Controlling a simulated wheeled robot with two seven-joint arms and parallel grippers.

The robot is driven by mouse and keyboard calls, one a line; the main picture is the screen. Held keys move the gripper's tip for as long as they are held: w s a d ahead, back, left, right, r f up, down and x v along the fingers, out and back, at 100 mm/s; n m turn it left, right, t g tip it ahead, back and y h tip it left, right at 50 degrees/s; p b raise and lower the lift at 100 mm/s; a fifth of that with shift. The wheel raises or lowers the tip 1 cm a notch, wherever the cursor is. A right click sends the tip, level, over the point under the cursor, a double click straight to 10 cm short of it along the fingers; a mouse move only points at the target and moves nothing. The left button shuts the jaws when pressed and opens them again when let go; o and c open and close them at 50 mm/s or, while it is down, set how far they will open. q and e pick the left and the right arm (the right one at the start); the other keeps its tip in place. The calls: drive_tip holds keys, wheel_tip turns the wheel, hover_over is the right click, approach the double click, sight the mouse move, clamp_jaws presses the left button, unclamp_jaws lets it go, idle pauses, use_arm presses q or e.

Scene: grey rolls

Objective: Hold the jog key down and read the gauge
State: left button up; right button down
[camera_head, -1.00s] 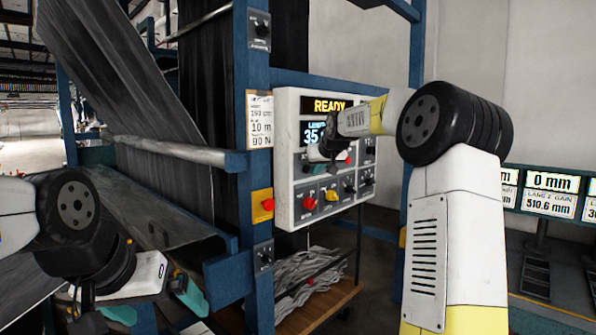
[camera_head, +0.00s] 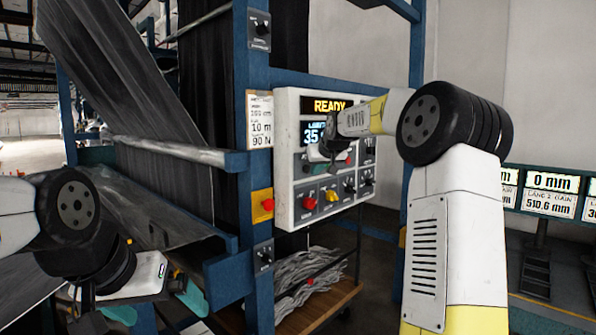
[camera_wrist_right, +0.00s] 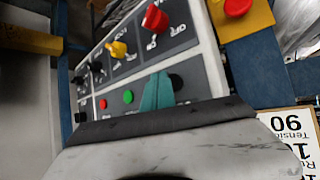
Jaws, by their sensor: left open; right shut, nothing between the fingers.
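The white control panel (camera_head: 290,150) shows READY on its upper display (camera_head: 330,106). The display below (camera_head: 314,132) reads 35, with the rest hidden behind my right arm. My right gripper (camera_wrist_right: 157,92) is shut and empty, its teal fingertips at the panel's button row. A black round button (camera_wrist_right: 177,82) is right beside the tips, partly covered by them; I cannot tell whether they touch it or whether it is the jog key. A green button (camera_wrist_right: 128,96) and a red button (camera_wrist_right: 103,103) sit further left. My left gripper (camera_head: 158,304) is open, low at the left, away from the panel.
Red (camera_wrist_right: 155,18) and yellow (camera_wrist_right: 117,49) selector knobs line the panel. A red stop button on a yellow box (camera_head: 262,204) is on the blue post. Gauge screens at right include one reading 0 mm (camera_head: 552,183). Grey cloth lies on a wooden shelf (camera_head: 322,312) below.

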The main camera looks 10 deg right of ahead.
idle(0.3)
drive_tip(key=shift+w+a, duration=0.25)
drive_tip(key=shift+w, duration=0.05)
drive_tip(key=shift+w+a, duration=0.25)
drive_tip(key=shift+w, duration=0.1)
idle(0.7)
drive_tip(key=shift+s, duration=0.1)
idle(3.9)
drive_tip(key=shift+s+d, duration=0.5)
drive_tip(key=shift+s, duration=0.05)
drive_tip(key=shift+s+d, duration=0.8)
drive_tip(key=shift+s, duration=0.2)
drive_tip(key=shift+s+d, duration=0.75)
drive_tip(key=shift+s, duration=0.25)
